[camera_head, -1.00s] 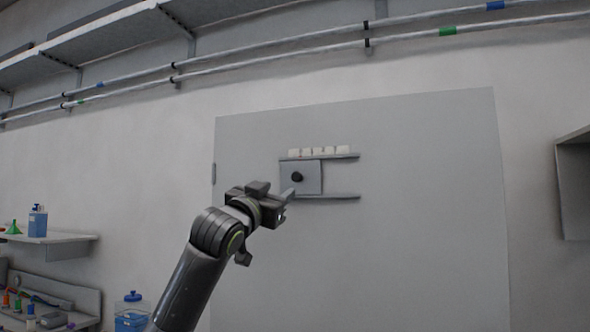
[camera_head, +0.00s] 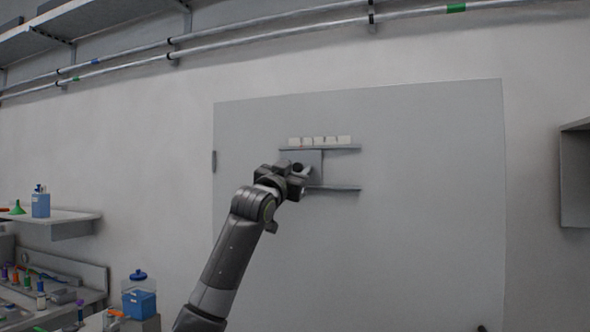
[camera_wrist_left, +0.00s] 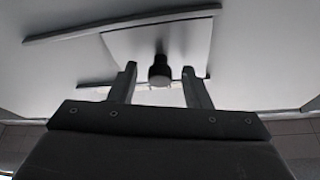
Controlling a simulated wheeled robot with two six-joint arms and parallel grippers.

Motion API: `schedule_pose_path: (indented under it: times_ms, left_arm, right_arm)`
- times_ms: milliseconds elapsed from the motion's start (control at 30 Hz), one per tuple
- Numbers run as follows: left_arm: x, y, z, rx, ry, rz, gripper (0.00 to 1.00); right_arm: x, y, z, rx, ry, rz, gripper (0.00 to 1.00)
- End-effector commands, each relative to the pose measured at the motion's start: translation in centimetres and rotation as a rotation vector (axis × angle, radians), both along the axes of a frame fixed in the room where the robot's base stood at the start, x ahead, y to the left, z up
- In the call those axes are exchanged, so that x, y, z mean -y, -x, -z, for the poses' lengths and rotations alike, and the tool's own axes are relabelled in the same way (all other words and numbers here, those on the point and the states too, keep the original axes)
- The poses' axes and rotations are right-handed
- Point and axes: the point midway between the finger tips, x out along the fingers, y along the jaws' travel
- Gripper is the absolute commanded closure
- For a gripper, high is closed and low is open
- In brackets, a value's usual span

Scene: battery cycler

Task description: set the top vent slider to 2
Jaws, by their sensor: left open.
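The top vent slider is a grey square plate (camera_head: 315,160) with a black knob, between two horizontal rails on the large grey panel. It sits at the left part of the rails. My left gripper (camera_head: 302,176) is in front of the plate and partly hides it and the knob. In the left wrist view, the plate (camera_wrist_left: 185,42) and the knob (camera_wrist_left: 160,72) show clearly. The left fingers are open, one on each side of the knob, with gaps between. My right gripper is not in view.
The upper rail (camera_head: 335,149) carries a row of several white labels (camera_head: 320,141), too small to read. The lower rail (camera_head: 340,188) is bare to the right. The grey panel (camera_head: 420,230) is otherwise clear. A shelf with bottles (camera_head: 41,203) stands at the left.

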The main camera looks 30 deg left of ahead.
Motion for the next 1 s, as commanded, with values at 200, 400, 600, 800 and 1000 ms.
schedule_pose_path:
  times_ms: [200,400,600,800,1000]
  left_arm:
    - [0.0,0.0,0.0,0.0,0.0,0.0,0.81]
    - [0.0,0.0,0.0,0.0,0.001,0.0,1.0]
    - [0.3,-0.1,0.0,0.0,0.001,0.001,1.0]
    - [3.6,-0.9,0.1,0.0,0.003,0.007,1.0]
    - [5.8,-1.4,0.1,-0.001,0.002,0.004,1.0]
  right_arm:
    - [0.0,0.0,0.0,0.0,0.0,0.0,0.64]
    - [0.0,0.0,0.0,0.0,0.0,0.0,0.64]
    - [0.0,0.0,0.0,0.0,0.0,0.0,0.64]
    - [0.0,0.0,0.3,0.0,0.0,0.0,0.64]
    - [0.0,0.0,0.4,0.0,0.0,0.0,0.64]
